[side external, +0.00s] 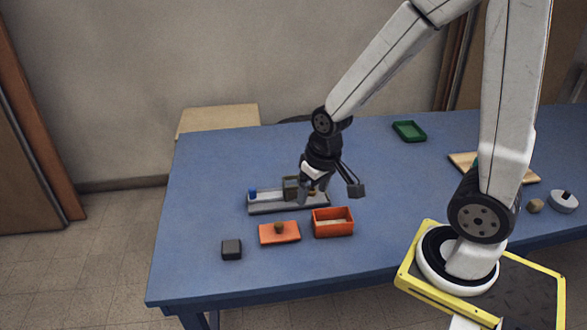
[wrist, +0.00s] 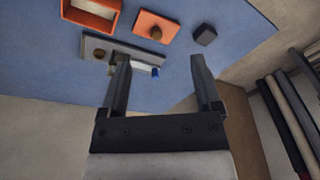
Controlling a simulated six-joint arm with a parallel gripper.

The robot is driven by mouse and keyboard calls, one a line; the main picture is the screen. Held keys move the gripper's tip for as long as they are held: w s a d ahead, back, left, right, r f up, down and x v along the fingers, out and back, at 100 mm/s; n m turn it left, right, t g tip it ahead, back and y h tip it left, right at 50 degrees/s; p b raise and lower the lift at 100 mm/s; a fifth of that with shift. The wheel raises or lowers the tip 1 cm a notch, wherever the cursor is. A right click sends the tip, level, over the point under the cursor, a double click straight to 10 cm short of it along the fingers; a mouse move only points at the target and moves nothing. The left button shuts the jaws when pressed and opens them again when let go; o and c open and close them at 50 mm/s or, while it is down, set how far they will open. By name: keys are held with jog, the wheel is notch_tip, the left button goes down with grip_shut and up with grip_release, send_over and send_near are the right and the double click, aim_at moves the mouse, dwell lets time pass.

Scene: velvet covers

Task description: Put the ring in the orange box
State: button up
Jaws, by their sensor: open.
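No ring can be made out in either view. The open orange box (side external: 333,234) stands on the blue table, and its corner also shows at the top of the wrist view (wrist: 92,21). A grey tray (side external: 275,209) behind it holds a small blue piece (side external: 252,194), an olive block (side external: 290,188) and a small brownish piece, partly hidden by my gripper. My gripper (side external: 307,189) is over the tray's right part, pointing down. In the wrist view its two fingers (wrist: 158,62) are wide apart, with nothing seen held between them.
An orange lid-like slab with a brown knob (side external: 279,233) lies left of the orange box. A dark block (side external: 231,249) sits farther left. The table's left part is clear.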

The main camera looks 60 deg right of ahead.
jog(key=shift+s+a+r+n+t, duration=0.25)
jog(key=shift+s+a+n, duration=0.15)
jog(key=shift+s+n, duration=0.1)
jog(key=shift+s+a+r+n+t, duration=0.15)
jog(key=shift+s+a+r+n, duration=0.05)
jog(key=shift+s+a+n, duration=0.25)
jog(key=shift+w, duration=0.1)
jog(key=c, duration=0.3)
jog(key=shift+w+d, duration=0.1)
jog(key=shift+w, duration=0.05)
jog(key=w+d+f+n+g, duration=0.1)
jog(key=w+d+f+n, duration=0.4)
jog(key=w+d+n, duration=0.5)
jog(key=w+d+f+n, duration=0.1)
jog(key=d+f+n, duration=0.1)
jog(key=d+f, duration=0.1)
jog(key=w+d+f+n+g, duration=0.1)
jog(key=w+d+f+n, duration=0.1)
jog(key=d, duration=0.3)
jog(key=w+d+f+n, duration=0.2)
jog(key=d+f+n, duration=0.1)
jog(key=d+f, duration=0.1)
jog(key=shift+d+f+n+g, duration=0.3)
jog(key=shift+d+f+n, duration=0.05)
jog(key=shift+d+f, duration=0.1)
jog(key=shift+d, duration=0.1)
